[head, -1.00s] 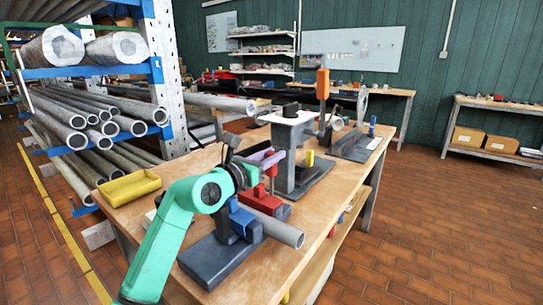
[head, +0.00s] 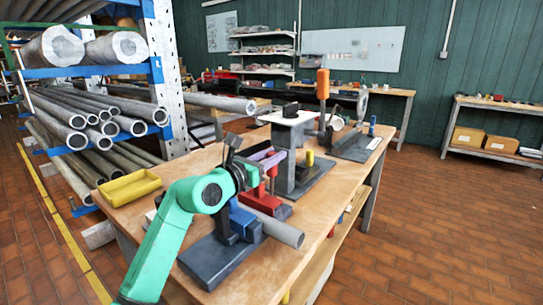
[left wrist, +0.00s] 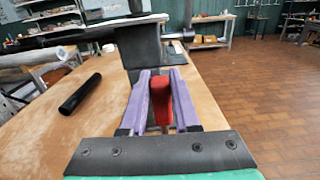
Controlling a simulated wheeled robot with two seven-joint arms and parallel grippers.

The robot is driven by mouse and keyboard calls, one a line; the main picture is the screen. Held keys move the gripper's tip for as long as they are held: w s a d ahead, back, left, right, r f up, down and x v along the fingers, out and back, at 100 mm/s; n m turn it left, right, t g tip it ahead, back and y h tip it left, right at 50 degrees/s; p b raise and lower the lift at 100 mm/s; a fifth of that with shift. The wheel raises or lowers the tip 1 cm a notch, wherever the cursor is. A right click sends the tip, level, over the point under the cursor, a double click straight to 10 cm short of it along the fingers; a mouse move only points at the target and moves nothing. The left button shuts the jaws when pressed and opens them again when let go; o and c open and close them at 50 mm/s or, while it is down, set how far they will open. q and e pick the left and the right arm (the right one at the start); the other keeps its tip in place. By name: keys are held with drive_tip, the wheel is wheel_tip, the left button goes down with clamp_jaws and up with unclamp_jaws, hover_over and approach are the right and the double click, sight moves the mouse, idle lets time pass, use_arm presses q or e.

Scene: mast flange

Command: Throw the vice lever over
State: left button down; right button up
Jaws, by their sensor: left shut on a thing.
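My left gripper (head: 275,157), with purple fingers, is over the middle of the wooden workbench. In the left wrist view it (left wrist: 160,85) is shut on a red upright lever (left wrist: 160,101), which sits between the two fingers. In the head view the red lever (head: 272,181) shows just below the fingers, above a red vice-like base (head: 267,205). A grey pipe (head: 283,233) lies by that base, next to a blue and dark grey block fixture (head: 218,256). The green arm hides part of the fixture. My right gripper is not in view.
A dark post with a white top (head: 291,118) stands just beyond the gripper. Past it is an upright orange handle (head: 322,83). A yellow tray (head: 130,188) sits at the bench's left edge. A black cylinder (left wrist: 80,94) lies on the bench. Pipe racks (head: 85,71) stand left.

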use_arm(q)
drive_tip(key=s+d+f+m+b, duration=0.2)
drive_tip(key=s+d+m, duration=0.2)
drive_tip(key=d+m, duration=0.2)
drive_tip(key=shift+s+f+m+b, duration=0.2)
drive_tip(key=shift+f+m+b, duration=0.1)
drive_tip(key=shift+m, duration=0.2)
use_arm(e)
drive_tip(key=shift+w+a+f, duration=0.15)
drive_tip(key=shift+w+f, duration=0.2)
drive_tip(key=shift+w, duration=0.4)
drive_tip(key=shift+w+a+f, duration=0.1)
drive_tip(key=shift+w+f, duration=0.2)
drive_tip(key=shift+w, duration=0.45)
use_arm(q)
drive_tip(key=c, duration=0.6)
unclamp_jaws()
drive_tip(key=shift+c, duration=0.2)
drive_tip(key=shift+r, duration=0.15)
wheel_tip(320, 180, up, 20)
drive_tip(key=p, duration=0.2)
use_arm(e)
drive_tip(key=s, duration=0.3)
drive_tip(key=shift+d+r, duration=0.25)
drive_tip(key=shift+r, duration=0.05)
